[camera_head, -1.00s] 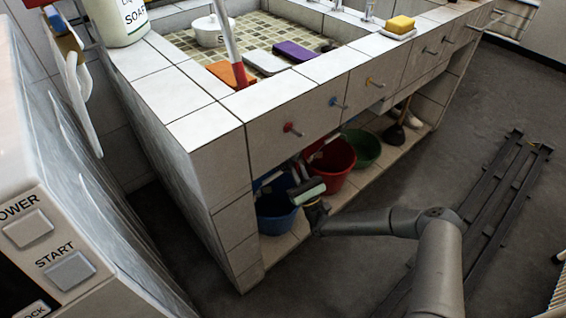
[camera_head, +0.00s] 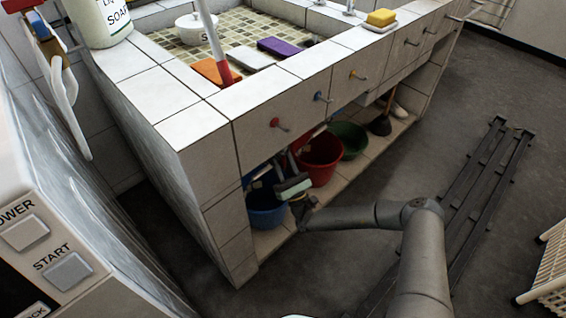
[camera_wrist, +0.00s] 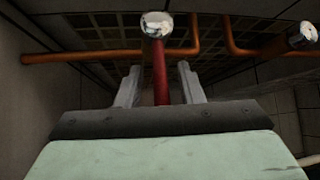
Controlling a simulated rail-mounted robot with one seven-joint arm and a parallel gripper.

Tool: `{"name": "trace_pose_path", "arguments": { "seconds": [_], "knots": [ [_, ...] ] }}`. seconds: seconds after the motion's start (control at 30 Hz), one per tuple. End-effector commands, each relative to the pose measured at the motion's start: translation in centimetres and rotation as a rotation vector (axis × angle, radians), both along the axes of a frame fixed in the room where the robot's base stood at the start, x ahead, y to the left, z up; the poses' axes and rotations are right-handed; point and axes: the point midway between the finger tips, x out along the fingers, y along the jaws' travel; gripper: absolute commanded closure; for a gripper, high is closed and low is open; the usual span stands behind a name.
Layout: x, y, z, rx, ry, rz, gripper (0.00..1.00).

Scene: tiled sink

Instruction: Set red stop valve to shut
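In the wrist view, a red lever (camera_wrist: 159,80) runs down from a shiny metal cap (camera_wrist: 156,25) beside a copper pipe (camera_wrist: 90,55). My gripper (camera_wrist: 159,84) is open. Its two grey fingers stand on either side of the lever, with a visible gap on both sides. The lever's lower end is hidden behind the gripper's pale green body. In the head view, my gripper (camera_head: 288,160) reaches under the counter, above the blue bucket (camera_head: 266,213). Its fingertips and the valve are hard to make out there.
A second metal cap (camera_wrist: 302,36) sits on another pipe at the right. Red (camera_head: 320,160) and green (camera_head: 349,142) buckets stand on the low shelf right of my gripper.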

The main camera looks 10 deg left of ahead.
Motion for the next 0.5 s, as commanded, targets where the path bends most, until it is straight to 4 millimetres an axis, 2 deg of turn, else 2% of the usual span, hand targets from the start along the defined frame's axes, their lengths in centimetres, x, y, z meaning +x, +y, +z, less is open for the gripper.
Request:
{"name": "trace_pose_path", "arguments": {
  "seconds": [0.27, 0.37, 0.5],
  "knots": [
    [-0.2, -0.3, -0.4, -0.001, 0.0, -0.001, 0.66],
    [-0.9, -0.9, -1.2, -0.001, 0.002, -0.002, 0.66],
    [-2.4, -2.4, -3.4, -0.002, 0.003, -0.002, 0.66]
  ]
}}
